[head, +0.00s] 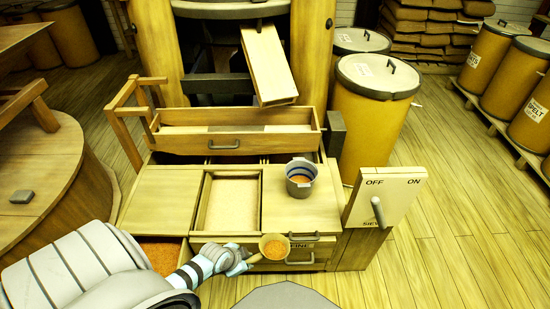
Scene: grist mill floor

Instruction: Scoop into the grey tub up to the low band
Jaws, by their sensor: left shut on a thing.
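The grey tub (301,188) stands upright on the right part of the wooden cabinet top. Some orange grain shows inside it; I cannot tell how its level sits against any band. My left gripper (238,259) is shut on the handle of a scoop (263,254), in front of the cabinet and below the tub in the picture. The scoop's round bowl holds orange grain (273,249) and is apart from the tub. An open drawer of orange grain (160,253) lies at the front left, partly hidden by my left arm. My right gripper is not in view.
The cabinet (173,200) has a shallow recess (229,204) left of the tub and a raised open drawer (236,143) behind. A wooden chute (269,67) hangs above. An OFF/ON lever panel (387,196) stands right.

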